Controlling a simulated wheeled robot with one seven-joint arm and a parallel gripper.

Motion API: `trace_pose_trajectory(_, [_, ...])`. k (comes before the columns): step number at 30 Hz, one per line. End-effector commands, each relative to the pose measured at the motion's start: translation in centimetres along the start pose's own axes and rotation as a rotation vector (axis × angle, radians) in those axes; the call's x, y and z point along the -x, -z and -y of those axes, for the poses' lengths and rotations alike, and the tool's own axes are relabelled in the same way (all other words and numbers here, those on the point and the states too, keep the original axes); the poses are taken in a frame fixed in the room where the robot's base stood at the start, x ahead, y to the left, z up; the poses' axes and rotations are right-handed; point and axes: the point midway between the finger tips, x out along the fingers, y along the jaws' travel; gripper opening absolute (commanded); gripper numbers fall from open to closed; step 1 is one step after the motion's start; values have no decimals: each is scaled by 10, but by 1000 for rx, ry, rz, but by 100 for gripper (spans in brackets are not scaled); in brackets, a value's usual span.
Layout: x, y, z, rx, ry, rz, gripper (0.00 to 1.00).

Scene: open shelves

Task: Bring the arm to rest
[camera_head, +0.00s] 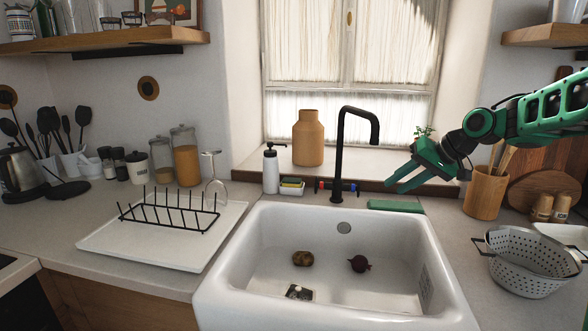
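My arm reaches in from the right edge, green and black, held in the air above the counter right of the sink. My gripper (394,181) is at its end, in front of the window sill and to the right of the black tap (343,150). Its green fingers point down and to the left. They look spread apart, with nothing seen between them. The gripper appears clear of the tap and the sink.
The white sink (330,225) holds a brown potato-like item (303,258) and a dark red onion (359,264). A wooden utensil holder (484,194) and a colander (527,263) stand right, below my arm.

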Motion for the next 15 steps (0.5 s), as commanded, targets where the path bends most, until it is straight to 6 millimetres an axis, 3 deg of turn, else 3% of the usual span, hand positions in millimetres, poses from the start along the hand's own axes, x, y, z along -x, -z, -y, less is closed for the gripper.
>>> trace_pose_trajectory(11, [9,-52,10,28,-104,11,28])
trace_pose_trajectory(15, [13,-80,13,47,-157,20,28])
